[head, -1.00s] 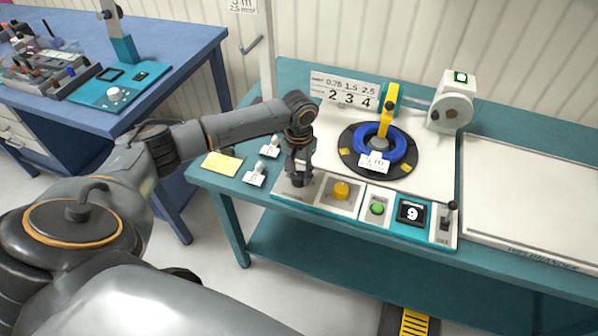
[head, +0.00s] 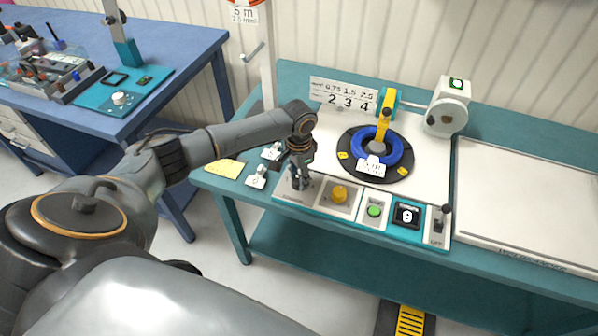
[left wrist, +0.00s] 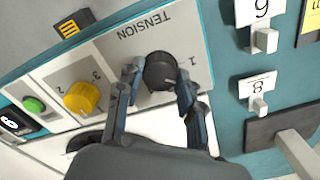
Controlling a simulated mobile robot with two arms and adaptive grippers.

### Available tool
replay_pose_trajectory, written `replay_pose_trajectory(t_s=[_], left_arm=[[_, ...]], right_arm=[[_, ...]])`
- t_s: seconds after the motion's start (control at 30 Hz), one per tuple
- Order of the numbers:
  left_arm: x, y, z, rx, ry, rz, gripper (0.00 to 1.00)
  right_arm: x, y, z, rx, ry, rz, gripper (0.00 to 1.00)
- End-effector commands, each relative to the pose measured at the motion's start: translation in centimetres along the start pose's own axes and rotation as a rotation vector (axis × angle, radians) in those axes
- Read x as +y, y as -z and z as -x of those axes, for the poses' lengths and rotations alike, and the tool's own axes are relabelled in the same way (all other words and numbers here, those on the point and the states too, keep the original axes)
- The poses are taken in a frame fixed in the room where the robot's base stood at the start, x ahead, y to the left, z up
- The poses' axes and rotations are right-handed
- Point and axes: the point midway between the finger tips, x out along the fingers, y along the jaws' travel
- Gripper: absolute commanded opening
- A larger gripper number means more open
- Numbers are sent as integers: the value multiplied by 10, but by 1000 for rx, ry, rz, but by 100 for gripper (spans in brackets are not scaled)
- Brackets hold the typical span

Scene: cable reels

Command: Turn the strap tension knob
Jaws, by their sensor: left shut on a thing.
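The strap tension knob (left wrist: 160,71) is a round black knob on a white panel marked TENSION in the left wrist view. My left gripper (left wrist: 156,82) has a finger on each side of it and is shut on it. In the head view my left gripper (head: 300,183) stands over the left end of the control panel, and the knob is mostly hidden behind its fingers. My right gripper is in neither view.
To the right on the panel are a yellow knob (head: 340,194), a green button (head: 374,211), a small display (head: 407,215) and a lever switch (head: 441,218). Behind them a blue cable coil (head: 381,158) lies on a black turntable (head: 349,140). Small labelled tags (head: 257,177) stand to the left.

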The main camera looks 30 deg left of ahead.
Motion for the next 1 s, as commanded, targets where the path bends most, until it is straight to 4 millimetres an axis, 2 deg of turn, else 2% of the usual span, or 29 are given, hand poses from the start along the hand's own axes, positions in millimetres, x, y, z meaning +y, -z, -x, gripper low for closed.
replay_pose_trajectory(t_s=[0.4, 0.9, 0.93, 1.0], left_arm=[[0, 0, 1, 1, 0, -182, 6], [0, 1, 0, 2, 0, -203, 6], [0, 1, 0, 2, 0, -203, 39], [0, 1, 0, 2, 0, -203, 54]], right_arm=[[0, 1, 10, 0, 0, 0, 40], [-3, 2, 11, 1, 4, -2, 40], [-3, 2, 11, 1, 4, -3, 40], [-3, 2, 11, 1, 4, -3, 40]])
